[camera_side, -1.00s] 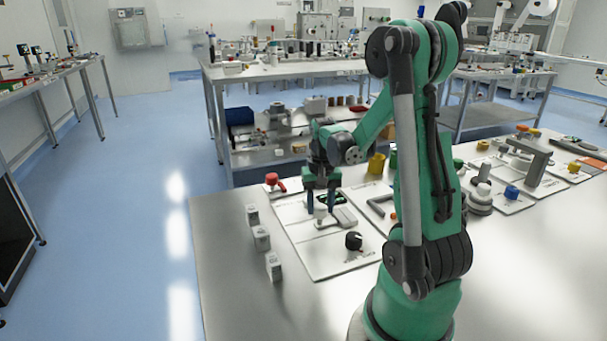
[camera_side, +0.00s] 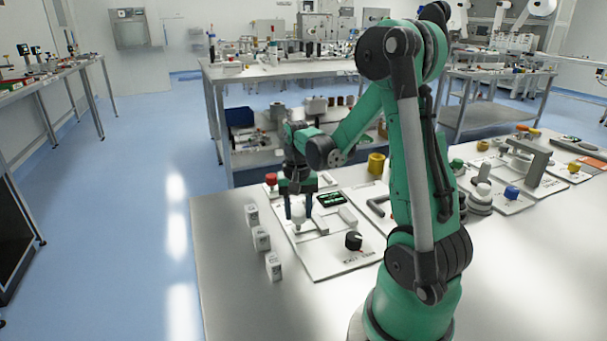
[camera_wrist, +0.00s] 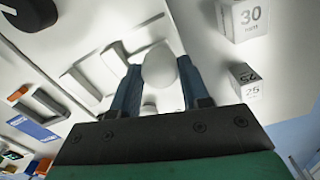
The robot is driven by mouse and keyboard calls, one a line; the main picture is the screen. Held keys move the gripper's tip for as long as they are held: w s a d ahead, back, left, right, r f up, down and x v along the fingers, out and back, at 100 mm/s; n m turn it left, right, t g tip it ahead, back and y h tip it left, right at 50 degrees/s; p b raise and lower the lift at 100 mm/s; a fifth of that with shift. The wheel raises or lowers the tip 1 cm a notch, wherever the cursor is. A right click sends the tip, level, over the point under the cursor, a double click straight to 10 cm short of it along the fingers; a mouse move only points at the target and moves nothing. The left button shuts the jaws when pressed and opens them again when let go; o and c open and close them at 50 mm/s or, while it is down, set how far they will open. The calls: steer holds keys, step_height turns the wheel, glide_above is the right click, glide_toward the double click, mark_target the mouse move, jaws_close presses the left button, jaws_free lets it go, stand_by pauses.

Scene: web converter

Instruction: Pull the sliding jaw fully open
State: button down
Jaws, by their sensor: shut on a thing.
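My gripper (camera_side: 298,214) is shut on the white rounded knob (camera_side: 299,210) of the sliding jaw, low over the white panel (camera_side: 345,262). In the wrist view the knob (camera_wrist: 160,66) sits between my two blue fingers. A pale grey bar of the jaw (camera_side: 320,224) shows just right of the knob, partly hidden by my fingers. A grey block (camera_side: 347,215) on the panel stands further right, with a gap between it and the bar. The jaw's base under my gripper is hidden.
Several marked gauge blocks (camera_side: 261,238) stand left of the panel; one reads 30 mm (camera_wrist: 243,18) in the wrist view. A black knob (camera_side: 354,240), a dark display (camera_side: 330,199) and a red button (camera_side: 270,178) are near. The table's left front is bare.

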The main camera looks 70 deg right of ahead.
mark_target(295, 213)
steer(key=shift+c, duration=2.1)
jaws_free()
steer(key=shift+w+a, duration=0.15)
steer(key=shift+a, duration=0.05)
steer(key=shift+r, duration=0.1)
steer(key=shift+r, duration=2.75)
steer(key=w+a+r+n+t, duration=0.1)
steer(key=a+r+n+t, duration=0.1)
steer(key=a+n, duration=0.4)
steer(key=w+a+r+n+t, duration=0.1)
steer(key=a+n+t, duration=0.4)
steer(key=a, duration=0.7)
steer(key=shift+a+r+n, duration=0.35)
steer(key=shift+a+n, duration=0.05)
steer(key=shift+n, duration=0.1)
